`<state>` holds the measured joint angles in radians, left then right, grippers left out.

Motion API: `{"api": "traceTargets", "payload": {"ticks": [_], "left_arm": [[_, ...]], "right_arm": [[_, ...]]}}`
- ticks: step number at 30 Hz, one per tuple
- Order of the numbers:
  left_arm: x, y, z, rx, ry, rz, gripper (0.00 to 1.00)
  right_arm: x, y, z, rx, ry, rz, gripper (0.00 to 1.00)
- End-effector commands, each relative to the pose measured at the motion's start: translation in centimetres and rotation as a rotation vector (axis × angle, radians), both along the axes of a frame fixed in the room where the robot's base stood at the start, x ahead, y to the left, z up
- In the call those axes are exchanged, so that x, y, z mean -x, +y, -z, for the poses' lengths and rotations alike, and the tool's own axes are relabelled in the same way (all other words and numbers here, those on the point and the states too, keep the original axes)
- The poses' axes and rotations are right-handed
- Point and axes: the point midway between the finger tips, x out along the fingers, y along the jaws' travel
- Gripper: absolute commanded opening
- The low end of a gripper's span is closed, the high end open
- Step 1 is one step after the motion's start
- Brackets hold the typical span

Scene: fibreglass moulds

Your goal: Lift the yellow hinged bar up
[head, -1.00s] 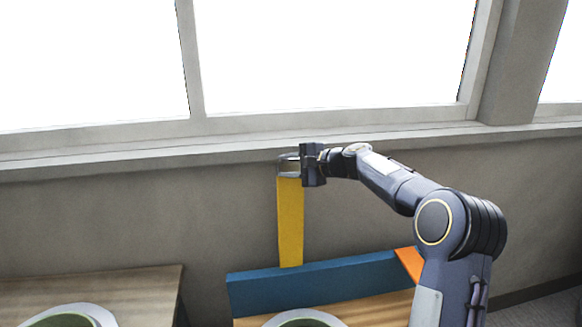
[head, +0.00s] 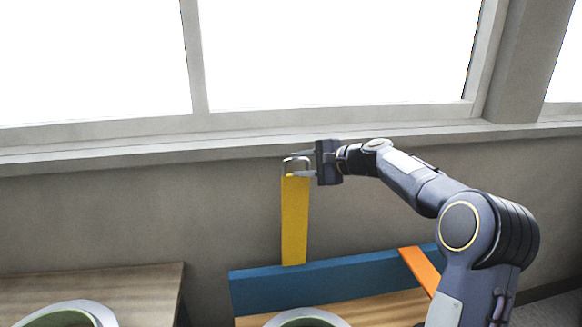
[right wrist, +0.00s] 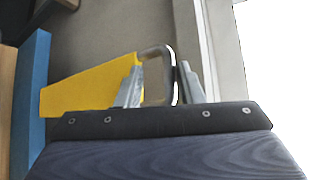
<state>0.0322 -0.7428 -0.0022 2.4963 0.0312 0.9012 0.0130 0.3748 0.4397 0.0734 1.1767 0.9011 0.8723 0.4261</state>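The yellow hinged bar (head: 295,220) stands upright in the head view, rising from the blue board (head: 335,279). A grey loop handle (head: 288,164) is at its top end. My right gripper (head: 300,164) is at the handle, coming in from the right. In the right wrist view my gripper (right wrist: 161,68) has its two fingers apart, one on each side of the handle's grip (right wrist: 168,75), with a gap showing on the side towards the yellow bar (right wrist: 90,88). My left gripper is not in view.
An orange bar (head: 420,269) lies tilted at the blue board's right. A wooden table (head: 140,282) stands at the left. Round green-and-white moulds (head: 308,316) show at the bottom edge. The wall and window sill (head: 240,143) are close behind the handle.

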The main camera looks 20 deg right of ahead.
Motion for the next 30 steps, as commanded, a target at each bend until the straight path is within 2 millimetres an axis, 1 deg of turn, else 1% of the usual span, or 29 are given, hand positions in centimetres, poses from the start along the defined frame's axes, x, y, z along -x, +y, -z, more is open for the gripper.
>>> {"api": "traceTargets", "payload": {"ticks": [1, 3, 9, 23, 25, 27, 29, 30], "left_arm": [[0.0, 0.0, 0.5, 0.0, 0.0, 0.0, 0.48], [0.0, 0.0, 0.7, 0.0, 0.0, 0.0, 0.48], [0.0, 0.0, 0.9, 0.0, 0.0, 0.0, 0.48], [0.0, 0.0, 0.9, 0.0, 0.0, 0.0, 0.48], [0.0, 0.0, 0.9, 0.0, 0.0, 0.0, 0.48], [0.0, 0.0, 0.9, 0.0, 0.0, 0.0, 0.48], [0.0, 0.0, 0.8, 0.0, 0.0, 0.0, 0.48], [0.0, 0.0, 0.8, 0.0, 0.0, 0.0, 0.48]], "right_arm": [[0.8, -0.7, -0.3, 0.001, -0.006, 0.006, 0.34], [1.5, -1.2, -0.8, 0.002, -0.009, 0.007, 0.34], [2.8, -2.1, -1.8, 0.001, -0.014, 0.009, 0.34], [2.8, -2.2, -2.0, 0.0, -0.017, 0.01, 0.34], [2.9, -2.1, -2.0, 0.005, -0.016, 0.008, 0.34], [3.6, -1.5, -2.1, 0.026, -0.016, -0.005, 0.34], [5.0, -0.5, -2.2, 0.067, -0.012, -0.027, 0.34], [6.3, 0.4, -2.2, 0.108, -0.009, -0.05, 0.34]]}}
